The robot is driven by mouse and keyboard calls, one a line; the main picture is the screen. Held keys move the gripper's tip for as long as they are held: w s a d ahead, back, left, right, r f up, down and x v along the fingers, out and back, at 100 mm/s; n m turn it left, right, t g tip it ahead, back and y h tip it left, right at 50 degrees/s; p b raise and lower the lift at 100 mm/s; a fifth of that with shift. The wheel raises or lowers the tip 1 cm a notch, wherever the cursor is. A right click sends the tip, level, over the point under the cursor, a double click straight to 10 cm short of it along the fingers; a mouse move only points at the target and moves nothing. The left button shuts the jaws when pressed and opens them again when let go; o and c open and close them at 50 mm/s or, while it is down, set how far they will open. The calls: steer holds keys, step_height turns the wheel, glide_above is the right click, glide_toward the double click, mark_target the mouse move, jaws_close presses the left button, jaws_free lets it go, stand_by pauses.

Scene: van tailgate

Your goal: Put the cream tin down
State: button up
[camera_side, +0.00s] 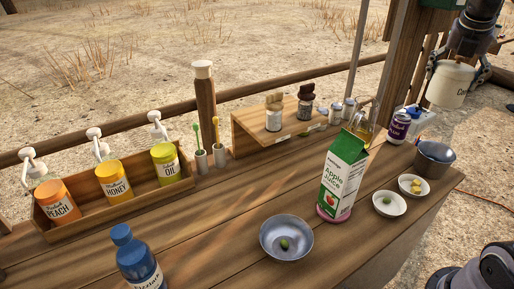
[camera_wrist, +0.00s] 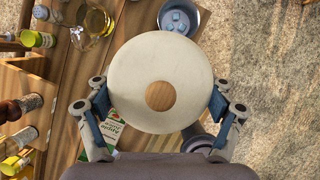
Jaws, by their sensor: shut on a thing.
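The cream tin (camera_side: 449,84) is a pale canister with dark lettering, held upright in the air at the upper right of the side view, above and beyond the table's right end. In the wrist view its round lid (camera_wrist: 150,62) with a wooden knob fills the middle. My gripper (camera_side: 455,70) is shut on the tin, with a finger on each side; the fingers also show in the wrist view (camera_wrist: 160,110). The tin's underside is apart from the wooden table (camera_side: 205,235). The lid hides part of the table below it in the wrist view.
A metal bucket (camera_side: 434,160), small white bowls (camera_side: 389,204), a purple-labelled jar (camera_side: 399,127) and a green juice carton (camera_side: 342,175) crowd the table's right end. A metal bowl (camera_side: 286,240) and blue bottle (camera_side: 137,258) stand in front. Bare planks lie in the middle.

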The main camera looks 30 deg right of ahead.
steer(key=w+a+n+t+y, duration=0.1)
steer(key=w+a+n, duration=0.3)
steer(key=w+a, duration=0.5)
steer(key=w+a+n+t+y, duration=0.1)
steer(key=w+a+n, duration=0.25)
steer(key=a, duration=0.85)
steer(key=a+n+y, duration=0.2)
steer(key=a+n, duration=0.5)
steer(key=a, duration=2.1)
step_height(320, 180, down, 18)
steer(key=shift+m+t, duration=0.25)
steer(key=shift+t, duration=0.15)
steer(key=shift+s+a+f, duration=0.5)
steer(key=shift+a+f, duration=1.3)
steer(key=shift+a, duration=0.1)
steer(key=shift+s+a+f, duration=0.45)
steer(key=shift+a+f, duration=1.3)
steer(key=shift+a, duration=0.1)
steer(key=shift+s+a+f, duration=0.5)
steer(key=shift+a+f, duration=1.3)
steer(key=shift+a, duration=0.1)
